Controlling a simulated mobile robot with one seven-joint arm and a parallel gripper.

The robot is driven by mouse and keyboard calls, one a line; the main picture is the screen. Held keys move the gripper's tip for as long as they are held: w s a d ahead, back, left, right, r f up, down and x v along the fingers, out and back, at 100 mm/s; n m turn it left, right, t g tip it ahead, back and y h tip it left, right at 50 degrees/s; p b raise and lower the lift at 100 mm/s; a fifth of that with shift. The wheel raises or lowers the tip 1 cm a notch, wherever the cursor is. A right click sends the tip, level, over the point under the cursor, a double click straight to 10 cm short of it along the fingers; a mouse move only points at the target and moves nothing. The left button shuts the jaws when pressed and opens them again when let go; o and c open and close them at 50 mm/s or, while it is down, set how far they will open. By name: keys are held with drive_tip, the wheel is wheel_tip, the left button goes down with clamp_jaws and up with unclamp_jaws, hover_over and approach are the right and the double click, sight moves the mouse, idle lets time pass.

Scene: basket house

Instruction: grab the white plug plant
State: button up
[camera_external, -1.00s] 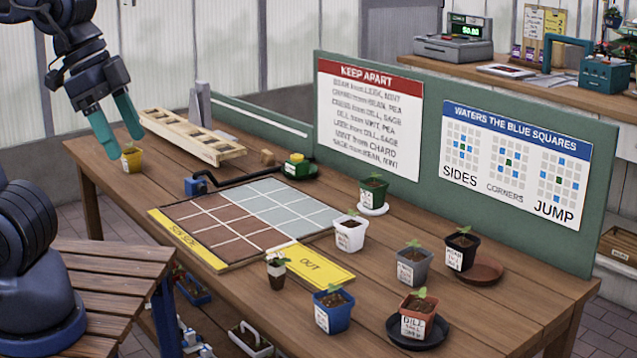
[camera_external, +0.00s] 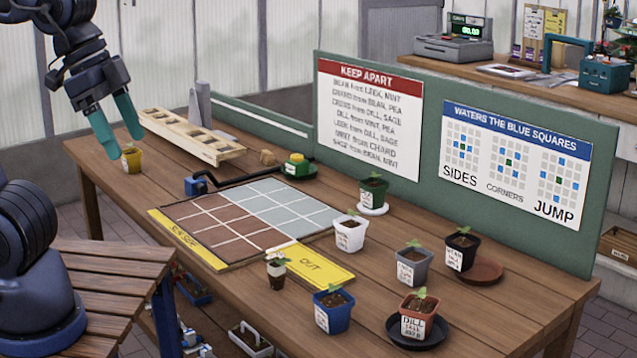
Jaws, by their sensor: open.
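A white square pot with a small green seedling, the white plug plant (camera_external: 349,237), stands upright on the wooden table, right of the grid board. It carries a label whose text is too small to read. My gripper is well away from the white plug plant.
A green pot (camera_external: 373,192) on a white saucer stands just behind the white one. Grey (camera_external: 412,267), black (camera_external: 461,252), blue (camera_external: 333,312) and red (camera_external: 418,315) pots stand nearby. The grid board (camera_external: 240,220), wooden rack (camera_external: 192,137) and green sign board (camera_external: 430,105) are also here.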

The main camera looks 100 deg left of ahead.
drive_tip(key=shift+c, duration=0.2)
drive_tip(key=c, duration=0.8)
drive_tip(key=shift+o, duration=0.2)
drive_tip(key=n+g+h, duration=0.4)
drive_tip(key=n+h, duration=0.9)
drive_tip(key=n, duration=0.4)
hover_over(275, 258)
drive_tip(key=d, duration=0.2)
wheel_tip(275, 258, down, 22)
drive_tip(key=s+a+f+n+t+h, duration=0.1)
drive_tip(key=a+f+n+t, duration=0.1)
drive_tip(key=a+f, duration=0.1)
drive_tip(key=s+a+f+n+t+h, duration=0.1)
drive_tip(key=s+a+f+n+t, duration=0.1)
drive_tip(key=a+f, duration=0.2)
drive_tip(key=s+a+f+n+t+h, duration=0.1)
drive_tip(key=a+f+n+t, duration=0.1)
drive_tip(key=a+f, duration=0.2)
drive_tip(key=shift+s+a+f+t, duration=0.15)
drive_tip(key=shift+f+t, duration=0.25)
drive_tip(key=shift+f, duration=0.2)
drive_tip(key=shift+s+a+f+t, duration=0.2)
drive_tip(key=shift+a+f+t, duration=0.15)
drive_tip(key=shift+f+t, duration=0.1)
drive_tip(key=shift+x, duration=5.35)
